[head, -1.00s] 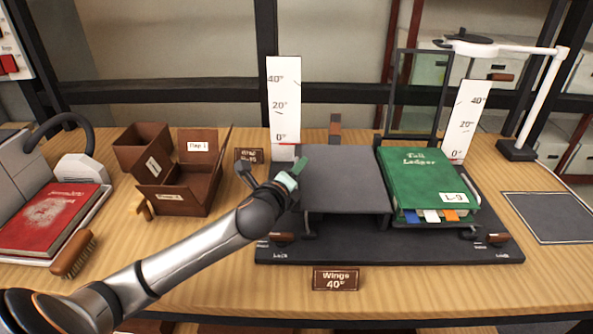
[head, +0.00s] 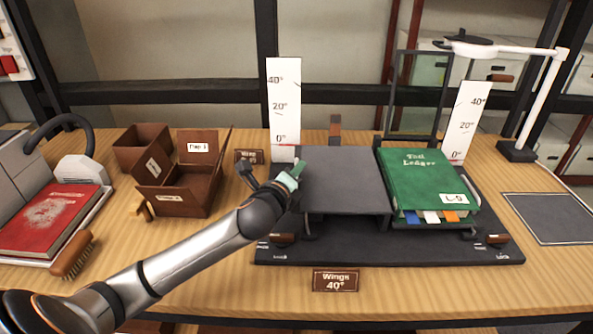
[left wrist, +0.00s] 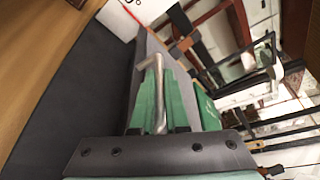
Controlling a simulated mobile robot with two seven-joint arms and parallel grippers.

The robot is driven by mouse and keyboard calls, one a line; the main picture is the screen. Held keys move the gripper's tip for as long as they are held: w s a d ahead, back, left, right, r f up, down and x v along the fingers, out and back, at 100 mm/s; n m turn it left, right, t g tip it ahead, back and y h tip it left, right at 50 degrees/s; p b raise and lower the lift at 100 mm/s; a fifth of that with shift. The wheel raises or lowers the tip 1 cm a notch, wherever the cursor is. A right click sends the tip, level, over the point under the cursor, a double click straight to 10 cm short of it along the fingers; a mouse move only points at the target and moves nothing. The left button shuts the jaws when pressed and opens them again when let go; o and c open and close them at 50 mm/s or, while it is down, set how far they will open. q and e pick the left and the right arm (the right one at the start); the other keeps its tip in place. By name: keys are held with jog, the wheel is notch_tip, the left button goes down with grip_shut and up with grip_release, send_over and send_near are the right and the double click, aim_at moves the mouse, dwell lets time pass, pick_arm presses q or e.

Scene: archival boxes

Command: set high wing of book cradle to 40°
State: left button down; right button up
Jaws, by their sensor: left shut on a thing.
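The book cradle has a dark base (head: 390,248) on the wooden bench. Its left wing (head: 345,180) is a bare grey plate, lying near level above the base. The right wing carries a green book (head: 428,182) labelled Tall Ledger. A white scale (head: 284,105) marked 0°, 20° and 40° stands behind the left wing, with red near its 0° mark. A similar scale (head: 467,122) stands at the right. My left gripper (head: 291,178) is at the left wing's outer edge. In the left wrist view its green fingers are shut on a metal handle (left wrist: 159,95). My right gripper is out of view.
A sign (head: 335,281) reads Wings 40°. Lock knobs (head: 283,239) (head: 497,240) sit at the base's front corners. Brown boxes (head: 180,195), a brush (head: 72,256) and a red book (head: 48,220) are at the left. A lamp (head: 516,150) and dark mat (head: 550,217) are at the right.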

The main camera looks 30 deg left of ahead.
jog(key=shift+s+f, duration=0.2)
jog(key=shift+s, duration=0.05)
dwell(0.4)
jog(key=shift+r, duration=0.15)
